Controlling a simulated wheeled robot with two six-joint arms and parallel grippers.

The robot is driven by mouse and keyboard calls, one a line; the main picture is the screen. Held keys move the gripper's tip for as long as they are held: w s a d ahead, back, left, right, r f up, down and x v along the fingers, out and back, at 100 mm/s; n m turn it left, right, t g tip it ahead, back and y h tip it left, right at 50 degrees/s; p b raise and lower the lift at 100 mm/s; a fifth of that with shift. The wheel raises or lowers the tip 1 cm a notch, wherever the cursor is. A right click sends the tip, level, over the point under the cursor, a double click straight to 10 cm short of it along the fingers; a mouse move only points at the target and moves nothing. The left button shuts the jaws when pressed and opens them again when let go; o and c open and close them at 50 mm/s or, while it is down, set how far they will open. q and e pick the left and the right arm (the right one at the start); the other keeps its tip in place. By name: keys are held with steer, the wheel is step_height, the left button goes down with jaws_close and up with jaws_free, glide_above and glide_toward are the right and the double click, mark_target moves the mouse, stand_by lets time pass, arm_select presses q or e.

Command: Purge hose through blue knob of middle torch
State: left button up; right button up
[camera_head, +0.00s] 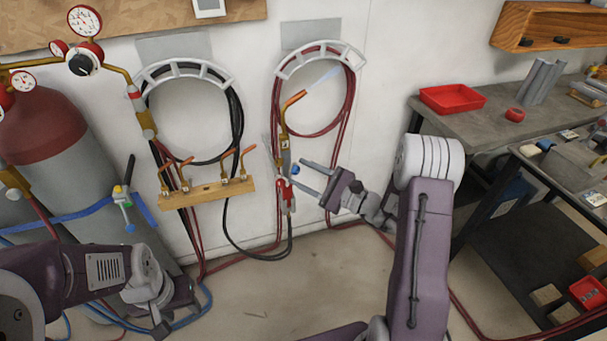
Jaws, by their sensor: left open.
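A torch (284,130) with a copper tip and brass body hangs upright below the right-hand hose ring. A small blue knob (295,169) is on its lower part, with red and silver fittings (284,194) just below. My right gripper (299,173) is open, its two grey fingers pointing left towards the torch. The knob appears at or between its fingertips; I cannot tell whether they touch. My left gripper (165,325) is low at the left, away from the torch, open, its fingers hard to make out. Other torches (240,163) stand in a wooden rack (207,192).
Red and black hoses (352,105) hang from two wall rings and run along the floor. A grey workbench (470,125) with a red tray (452,98) is at right.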

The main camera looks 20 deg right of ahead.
arm_select(q)
steer(key=shift+f, duration=0.15)
arm_select(e)
steer(key=v, duration=0.9)
stand_by(1.5)
